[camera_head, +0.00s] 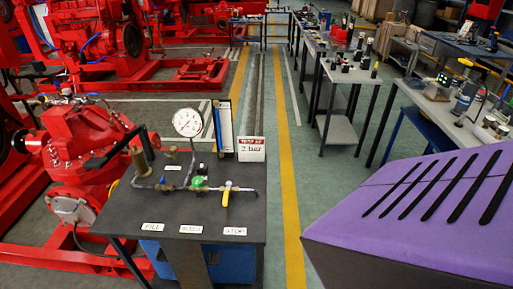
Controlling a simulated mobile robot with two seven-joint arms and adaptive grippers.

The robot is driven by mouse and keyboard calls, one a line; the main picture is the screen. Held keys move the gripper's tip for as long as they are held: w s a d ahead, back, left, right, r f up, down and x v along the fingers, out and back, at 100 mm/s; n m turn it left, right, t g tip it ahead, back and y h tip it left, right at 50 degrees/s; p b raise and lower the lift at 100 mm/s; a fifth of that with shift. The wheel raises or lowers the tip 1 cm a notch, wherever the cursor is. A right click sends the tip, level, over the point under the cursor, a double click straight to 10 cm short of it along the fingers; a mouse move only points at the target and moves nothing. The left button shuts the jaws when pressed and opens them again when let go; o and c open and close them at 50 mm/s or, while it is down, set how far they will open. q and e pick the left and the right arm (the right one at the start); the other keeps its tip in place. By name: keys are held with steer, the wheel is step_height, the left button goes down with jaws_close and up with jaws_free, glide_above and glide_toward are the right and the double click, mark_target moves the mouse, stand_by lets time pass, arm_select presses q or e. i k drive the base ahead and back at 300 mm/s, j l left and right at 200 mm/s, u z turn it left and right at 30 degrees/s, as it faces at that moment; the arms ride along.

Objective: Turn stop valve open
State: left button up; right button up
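The stop valve (227,193) has a yellow lever handle and sits on a thin pipe above a dark bench (215,256), behind the white STOP label (234,231). Its handle stands roughly across the pipe and points toward the front of the bench. A green-handled valve (198,182) is to its left, behind the BLEED label (190,229). The FILL label (153,227) is further left. A round pressure gauge (187,123) rises above the pipework. Neither of my grippers shows in the head view.
A sign reading 2 bar (251,149) stands at the bench's back right. A red pump (85,150) is left of the bench. A purple slotted surface (420,215) fills the lower right; I cannot tell what it belongs to. The aisle with a yellow line (287,180) is clear.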

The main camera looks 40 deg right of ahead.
mark_target(229, 184)
steer(key=z, duration=1.15)
